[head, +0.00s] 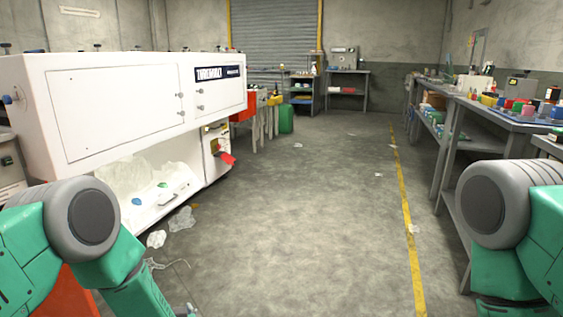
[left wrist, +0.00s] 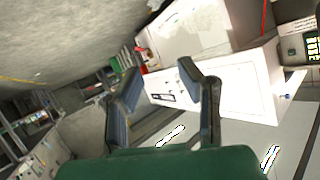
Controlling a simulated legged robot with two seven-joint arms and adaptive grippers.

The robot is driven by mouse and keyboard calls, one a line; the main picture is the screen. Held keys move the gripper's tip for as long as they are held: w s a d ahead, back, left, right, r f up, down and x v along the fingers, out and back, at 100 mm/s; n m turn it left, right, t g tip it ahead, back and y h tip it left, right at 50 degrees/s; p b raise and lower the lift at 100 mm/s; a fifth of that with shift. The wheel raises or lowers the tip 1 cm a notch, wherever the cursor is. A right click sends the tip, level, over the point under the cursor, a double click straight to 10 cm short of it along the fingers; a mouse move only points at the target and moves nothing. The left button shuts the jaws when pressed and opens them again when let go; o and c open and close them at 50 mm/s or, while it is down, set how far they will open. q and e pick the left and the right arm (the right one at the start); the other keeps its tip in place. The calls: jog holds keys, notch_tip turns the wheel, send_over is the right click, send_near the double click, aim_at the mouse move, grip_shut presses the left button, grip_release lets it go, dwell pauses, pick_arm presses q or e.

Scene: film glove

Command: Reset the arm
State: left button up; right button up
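My two arms show in the head view as green links with grey joints, the left arm (head: 85,225) at the lower left and the right arm (head: 500,215) at the lower right. Neither gripper shows in the head view. In the left wrist view my left gripper (left wrist: 165,90) has its two dark fingers spread apart with nothing between them. The white machine stands behind the fingers, at a distance. My right gripper is out of view.
A white machine (head: 120,105) with clear film in its lower opening stands at the left. Crumpled film (head: 182,219) lies on the floor beside it. A workbench (head: 500,120) with colored items lines the right. The concrete floor (head: 300,200) between is mostly clear, with a yellow line.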

pick_arm(q)
jog(key=s+f+m+g+h, duration=0.1)
jog(key=s+f+g+h, duration=0.2)
jog(key=s, duration=0.7)
jog(key=s+f+m+g+h, duration=0.15)
jog(key=s+f, duration=0.25)
jog(key=s, duration=0.5)
jog(key=s+a+r+g, duration=0.1)
jog(key=s+g, duration=0.3)
jog(key=s, duration=0.6)
jog(key=s+a+r+g, duration=0.1)
jog(key=s+r+g, duration=0.15)
jog(key=s, duration=0.75)
notch_tip(320, 180, up, 11)
jog(key=p, duration=1.2)
jog(key=shift+w+d+f+h, duration=0.2)
jog(key=shift+w+h, duration=0.05)
jog(key=shift+h, duration=0.2)
pick_arm(e)
notch_tip(320, 180, up, 12)
jog(key=shift+r, duration=0.25)
pick_arm(q)
jog(key=shift+m, duration=0.25)
pick_arm(e)
jog(key=shift+f, duration=0.1)
jog(key=shift+c, duration=0.7)
jog(key=shift+w, duration=0.1)
